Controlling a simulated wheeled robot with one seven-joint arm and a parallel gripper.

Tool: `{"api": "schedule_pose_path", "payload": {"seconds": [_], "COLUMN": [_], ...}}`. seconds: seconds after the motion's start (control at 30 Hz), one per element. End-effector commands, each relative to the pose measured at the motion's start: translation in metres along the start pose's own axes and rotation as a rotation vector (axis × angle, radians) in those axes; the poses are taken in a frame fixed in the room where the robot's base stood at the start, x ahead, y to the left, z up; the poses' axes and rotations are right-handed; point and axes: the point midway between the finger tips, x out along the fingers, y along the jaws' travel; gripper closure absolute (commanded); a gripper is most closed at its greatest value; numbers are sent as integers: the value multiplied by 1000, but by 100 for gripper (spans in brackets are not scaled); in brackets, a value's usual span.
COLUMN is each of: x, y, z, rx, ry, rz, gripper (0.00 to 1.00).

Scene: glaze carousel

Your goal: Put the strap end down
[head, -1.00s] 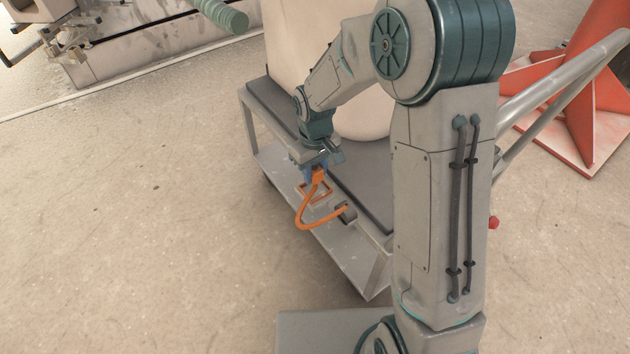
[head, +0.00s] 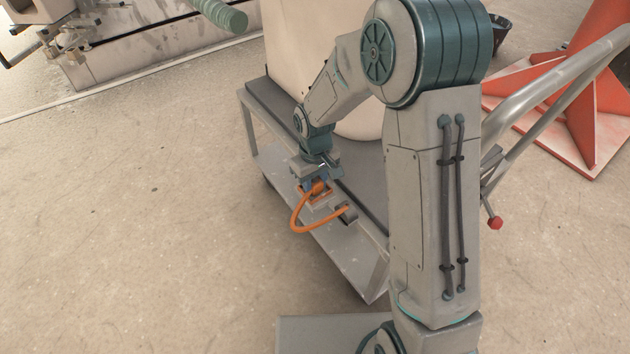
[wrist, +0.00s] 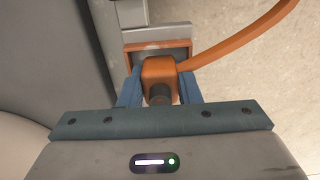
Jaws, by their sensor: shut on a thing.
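The orange strap (head: 298,222) loops out from a grey fitting (head: 345,213) on the cart's side and curves back up to my gripper (head: 315,184). My gripper is shut on the strap end (wrist: 160,72), an orange block with a dark round part, held between the blue fingers in the wrist view. The strap end is at an orange-framed plate (head: 318,197) on the cart's side. The plate (wrist: 130,49) shows just beyond the strap end in the wrist view. I cannot tell whether the two touch.
The cart (head: 366,262) has a dark top carrying a large pale rounded vessel (head: 285,60). A red-knobbed lever (head: 494,222) and a grey push handle (head: 560,82) stand to the right, near an orange-red stand (head: 590,120). Open floor (head: 120,220) lies to the left.

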Motion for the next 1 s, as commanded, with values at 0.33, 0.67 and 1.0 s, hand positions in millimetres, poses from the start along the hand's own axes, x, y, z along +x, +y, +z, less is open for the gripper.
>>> {"api": "schedule_pose_path", "payload": {"seconds": [0.33, 0.67, 1.0], "x": [-1, -48, -116], "y": [0, 1, 0], "z": [0, -1, -1], "rx": [0, 2, 0], "ry": [0, 6, 3], "rz": [0, 2, 1], "gripper": [48, 48, 48]}}
